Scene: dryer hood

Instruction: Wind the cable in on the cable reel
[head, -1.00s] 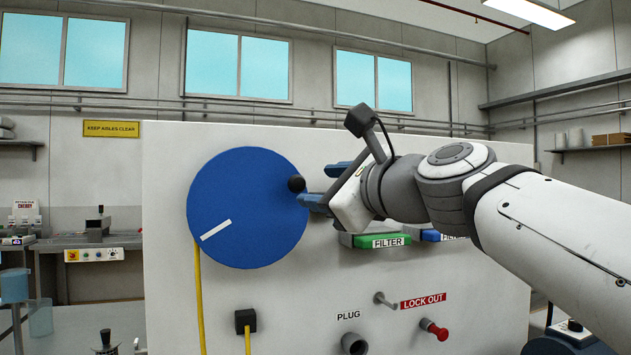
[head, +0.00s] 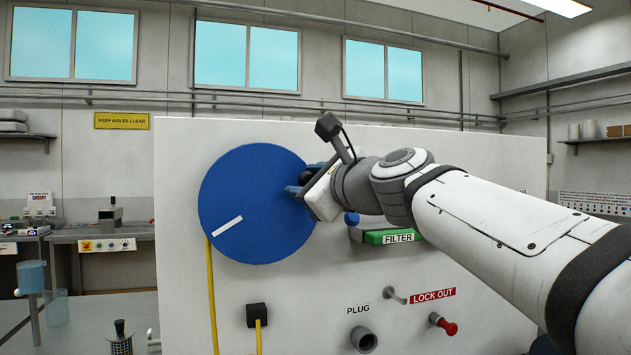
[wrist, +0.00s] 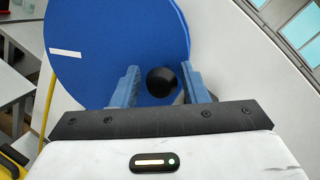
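The cable reel is a large blue disc (head: 255,205) with a white stripe, on the front of a white panel. A black knob (wrist: 162,82) stands out near the reel's right edge. My gripper (wrist: 161,88) is open, its blue fingers on both sides of the knob with gaps between. In the head view my gripper (head: 300,182) is at the reel's right edge and mostly covers the knob. The yellow cable (head: 211,300) hangs from the reel's left side. A yellow cable also runs down from a black block (head: 257,315) below the reel.
The white panel (head: 310,285) also carries a green filter handle (head: 388,237), a plug socket (head: 364,339), a grey peg (head: 395,295) and a red lock-out knob (head: 443,324). A bench (head: 105,240) stands behind at the left.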

